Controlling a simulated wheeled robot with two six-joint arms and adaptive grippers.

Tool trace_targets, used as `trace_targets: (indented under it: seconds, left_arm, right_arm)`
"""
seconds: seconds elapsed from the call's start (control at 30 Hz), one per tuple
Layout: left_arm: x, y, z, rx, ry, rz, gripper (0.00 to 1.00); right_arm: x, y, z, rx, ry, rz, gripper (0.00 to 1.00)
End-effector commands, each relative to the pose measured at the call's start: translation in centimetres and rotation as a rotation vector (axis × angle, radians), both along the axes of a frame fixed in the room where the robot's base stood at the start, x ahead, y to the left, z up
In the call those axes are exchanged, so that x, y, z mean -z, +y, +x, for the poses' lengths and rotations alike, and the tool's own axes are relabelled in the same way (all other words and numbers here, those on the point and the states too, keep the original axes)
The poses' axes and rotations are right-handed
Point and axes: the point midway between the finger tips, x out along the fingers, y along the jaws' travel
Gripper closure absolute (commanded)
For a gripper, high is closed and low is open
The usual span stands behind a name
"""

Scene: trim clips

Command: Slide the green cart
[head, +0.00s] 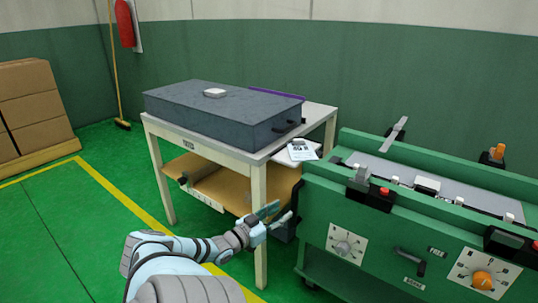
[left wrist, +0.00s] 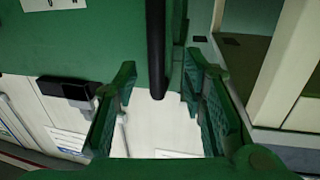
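The green cart (head: 345,215) stands at the right of the head view, with dials, buttons and a small front handle (head: 409,254). A dark upright bar (head: 296,197) shows at its left end. My left gripper (head: 278,216) is at that end, between the cart and the table leg. In the left wrist view its two green fingers (left wrist: 163,100) are spread apart. A black bar (left wrist: 156,50) reaches down between them from beside a green panel (left wrist: 75,45); I see a gap on both sides, and cannot tell any contact. My right gripper is out of view.
A cream table (head: 259,180) with a dark grey case (head: 215,108) on it stands left of the cart, close to it. A lower shelf (head: 220,185) holds brown board. Cardboard boxes (head: 35,100) and a broom (head: 118,80) are at the back left. The green floor (head: 50,235) at left is clear.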

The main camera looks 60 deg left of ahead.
Motion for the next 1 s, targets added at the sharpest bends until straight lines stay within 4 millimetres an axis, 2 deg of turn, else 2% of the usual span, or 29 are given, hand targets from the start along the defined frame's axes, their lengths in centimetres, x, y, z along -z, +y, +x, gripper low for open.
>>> trace_targets:
  seconds: [0.1, 0.2, 0.3, 0.9, 0.97, 1.0]
  left_arm:
    - [0.1, -0.9, -2.8, 0.002, 0.007, 0.000, 0.62]
    - [0.1, -1.3, -4.5, 0.000, 0.004, 0.000, 0.62]
    - [0.0, -1.5, -5.2, -0.003, 0.001, 0.000, 0.62]
    - [0.0, -1.5, -5.3, -0.005, 0.001, -0.001, 0.62]
    - [0.5, -1.5, -5.3, -0.004, 0.020, -0.007, 0.62]
    - [1.3, -1.7, -5.3, 0.004, 0.059, -0.012, 0.62]
  right_arm:
    - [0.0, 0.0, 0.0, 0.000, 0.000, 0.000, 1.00]
    - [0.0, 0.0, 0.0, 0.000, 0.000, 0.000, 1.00]
    - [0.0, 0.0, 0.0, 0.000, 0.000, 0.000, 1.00]
    - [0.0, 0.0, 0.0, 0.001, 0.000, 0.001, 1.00]
    - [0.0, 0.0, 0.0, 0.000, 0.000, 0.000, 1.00]
    - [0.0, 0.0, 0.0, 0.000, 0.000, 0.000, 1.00]
